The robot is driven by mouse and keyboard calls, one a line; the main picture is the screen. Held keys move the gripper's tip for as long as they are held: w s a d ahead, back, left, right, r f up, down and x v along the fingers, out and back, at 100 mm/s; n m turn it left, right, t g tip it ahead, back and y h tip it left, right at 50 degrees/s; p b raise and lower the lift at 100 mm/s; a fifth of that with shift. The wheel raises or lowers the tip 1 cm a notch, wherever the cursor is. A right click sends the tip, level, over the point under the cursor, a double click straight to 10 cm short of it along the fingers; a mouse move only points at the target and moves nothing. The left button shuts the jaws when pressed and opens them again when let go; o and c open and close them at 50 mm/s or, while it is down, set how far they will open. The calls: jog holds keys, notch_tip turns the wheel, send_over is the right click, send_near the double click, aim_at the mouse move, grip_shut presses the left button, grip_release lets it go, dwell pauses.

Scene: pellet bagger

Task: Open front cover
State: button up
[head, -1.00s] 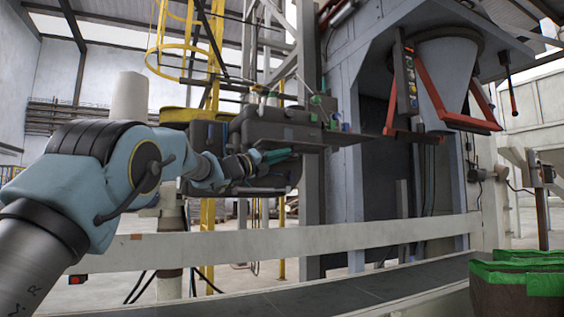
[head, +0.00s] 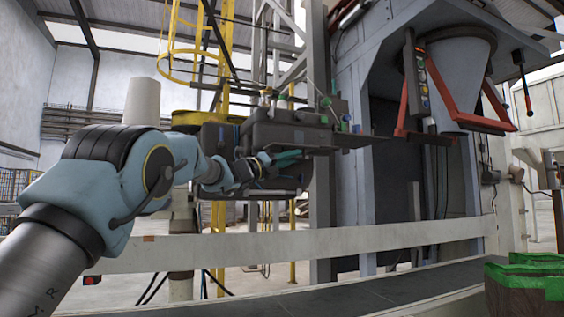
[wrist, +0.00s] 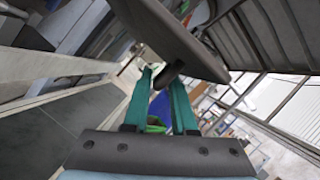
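A dark grey machine head (head: 290,133) hangs mid-picture in the head view, with green and blue fittings on top. I cannot tell for certain which part is its front cover. My gripper (head: 288,157), with green fingers, is at its front in the head view. In the wrist view, a dark flat panel (wrist: 165,32) with a short round stub (wrist: 168,74) lies at the fingertips. My gripper (wrist: 161,78) has its fingers apart. The stub overlaps the right fingertip in the picture, with a gap to the left finger. Contact cannot be made out.
A pale rail (head: 310,243) and a dark conveyor belt (head: 370,290) run across the front. Green-topped brown bags (head: 525,280) sit at lower right. A hopper with a red frame (head: 455,115) stands at right. A yellow caged ladder (head: 220,60) rises behind the machine head.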

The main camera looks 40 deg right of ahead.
jog(key=v, duration=1)
jog(key=shift+a, duration=0.25)
jog(key=shift+w, duration=0.15)
